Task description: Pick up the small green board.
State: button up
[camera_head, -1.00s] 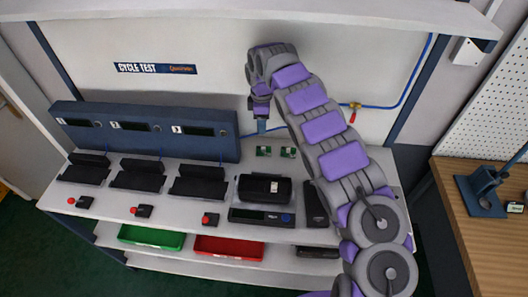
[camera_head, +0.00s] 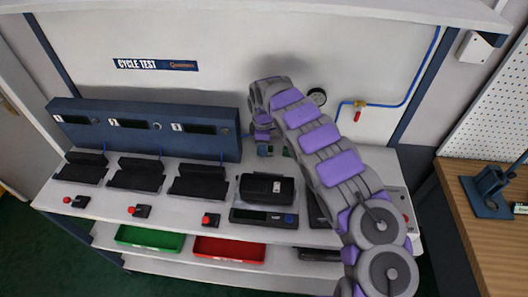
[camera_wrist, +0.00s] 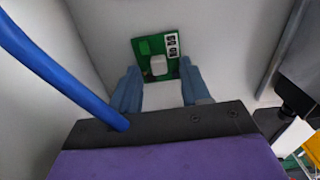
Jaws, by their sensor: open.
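A small green board (camera_wrist: 152,47) with a pale square chip and a white labelled part is in the wrist view, just beyond my fingertips. My gripper (camera_wrist: 160,82) is open, with its two blue fingers apart. The board lies ahead of the gap between them, and nothing is held. In the head view my gripper (camera_head: 264,147) is low over the back of the bench, covering most of the board there. A second green board (camera_head: 287,152) shows just to the right, partly hidden by my arm.
A black device (camera_head: 266,189) and a scale (camera_head: 263,217) stand in front of the boards. A blue three-bay unit (camera_head: 145,130) with black cradles is to the left. A blue hose (camera_wrist: 50,75) crosses the wrist view's left side. The back wall rises close behind.

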jog(key=shift+d, duration=0.25)
jog(key=shift+c, duration=0.3)
jog(key=shift+d+r, duration=0.1)
jog(key=shift+d, duration=0.1)
jog(key=c, duration=0.3)
jog(key=shift+a, duration=0.25)
grip_shut()
